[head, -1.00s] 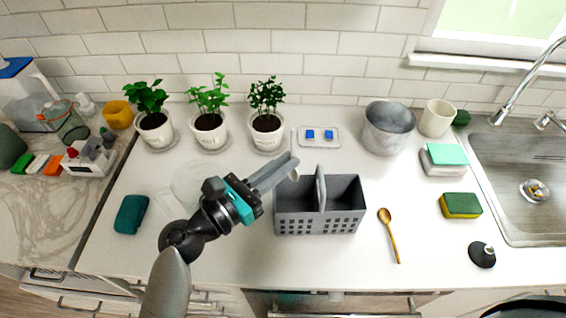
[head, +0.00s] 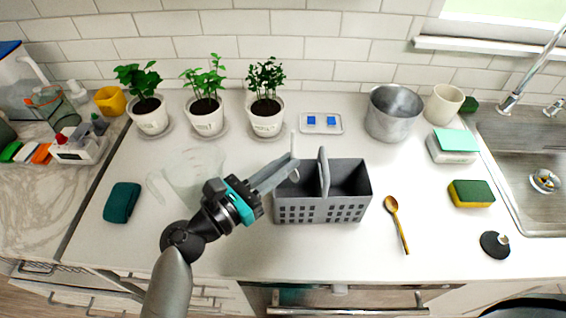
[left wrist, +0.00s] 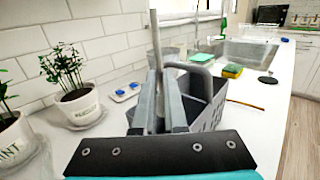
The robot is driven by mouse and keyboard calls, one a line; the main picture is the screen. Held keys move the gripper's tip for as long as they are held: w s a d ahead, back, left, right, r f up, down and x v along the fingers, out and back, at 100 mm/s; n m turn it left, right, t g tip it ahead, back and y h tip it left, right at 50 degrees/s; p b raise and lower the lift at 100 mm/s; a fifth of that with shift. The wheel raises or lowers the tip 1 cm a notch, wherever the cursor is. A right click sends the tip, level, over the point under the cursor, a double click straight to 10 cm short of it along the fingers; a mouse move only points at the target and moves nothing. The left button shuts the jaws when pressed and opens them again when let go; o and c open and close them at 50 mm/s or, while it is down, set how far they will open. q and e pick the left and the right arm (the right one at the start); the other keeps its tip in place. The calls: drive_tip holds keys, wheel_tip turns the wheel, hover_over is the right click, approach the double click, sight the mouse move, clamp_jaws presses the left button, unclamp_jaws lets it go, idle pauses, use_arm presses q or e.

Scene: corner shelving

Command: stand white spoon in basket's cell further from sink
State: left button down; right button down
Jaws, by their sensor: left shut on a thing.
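The grey basket (head: 322,210) stands on the counter, with a handle between its two cells. The sink (head: 540,150) is at the right, so the left cell is further from it. My left gripper (head: 293,166) is shut on the white spoon (head: 294,143), at the left cell's back left. The spoon's thin shaft points up between the fingers in the left wrist view (left wrist: 155,40), nearly upright. Its lower part is hidden by the fingers and the basket, so I cannot tell how deep it reaches. My right gripper is out of view.
Several potted plants, a small tray with blue pieces (head: 321,123) and a metal pot (head: 392,113) stand behind the basket. A teal cloth (head: 122,202) lies at the left.

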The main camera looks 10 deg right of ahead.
use_arm(q)
drive_tip(key=c, duration=0.9)
unclamp_jaws()
drive_tip(key=b+v, duration=0.2)
drive_tip(key=v, duration=1.3)
drive_tip(key=shift+a, duration=0.15)
